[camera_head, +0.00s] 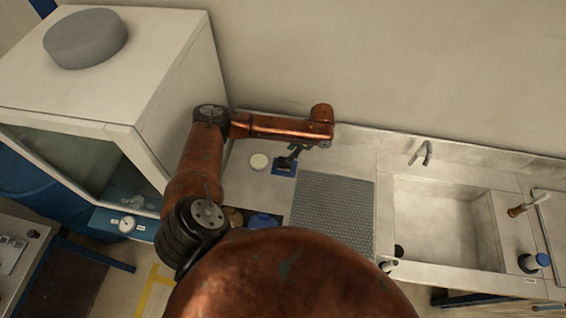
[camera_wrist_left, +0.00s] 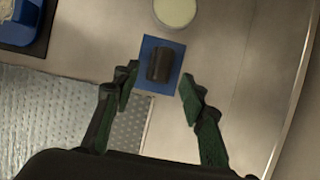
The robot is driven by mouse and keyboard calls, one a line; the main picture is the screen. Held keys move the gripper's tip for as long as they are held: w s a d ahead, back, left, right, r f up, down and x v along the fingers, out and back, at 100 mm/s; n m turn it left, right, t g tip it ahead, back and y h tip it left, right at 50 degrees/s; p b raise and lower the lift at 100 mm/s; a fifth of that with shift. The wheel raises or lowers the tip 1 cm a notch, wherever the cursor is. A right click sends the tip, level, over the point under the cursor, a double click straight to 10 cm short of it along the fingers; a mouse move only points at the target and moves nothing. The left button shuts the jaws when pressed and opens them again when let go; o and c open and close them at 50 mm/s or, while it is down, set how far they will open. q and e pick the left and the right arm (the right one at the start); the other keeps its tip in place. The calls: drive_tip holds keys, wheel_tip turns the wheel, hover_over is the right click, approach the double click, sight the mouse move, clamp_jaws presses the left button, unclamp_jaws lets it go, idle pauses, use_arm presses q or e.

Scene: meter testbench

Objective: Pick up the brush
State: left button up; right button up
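A dark, rounded block (camera_wrist_left: 160,64), which I take to be the brush, lies on a small blue mat (camera_wrist_left: 152,93) in the left wrist view. I cannot make out bristles. My left gripper (camera_wrist_left: 158,80) is open, its two green fingers on either side of the near end of the block, with a gap to each. In the head view, my left gripper (camera_head: 291,154) is over the blue mat (camera_head: 284,171) and largely hides the block. My right gripper is in neither view.
A grey perforated mat (camera_head: 333,212) and a sink (camera_head: 445,225) lie to the right. A white cabinet (camera_head: 120,60) stands left.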

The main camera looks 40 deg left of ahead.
sight(284, 159)
use_arm(q)
drive_tip(key=p+x, duration=0.1)
drive_tip(key=x, duration=0.6)
drive_tip(key=shift+w+a+f+p, duration=0.15)
drive_tip(key=shift+a+f+p, duration=0.15)
drive_tip(key=shift+p, duration=0.1)
drive_tip(key=shift+c, duration=0.2)
clamp_jaws()
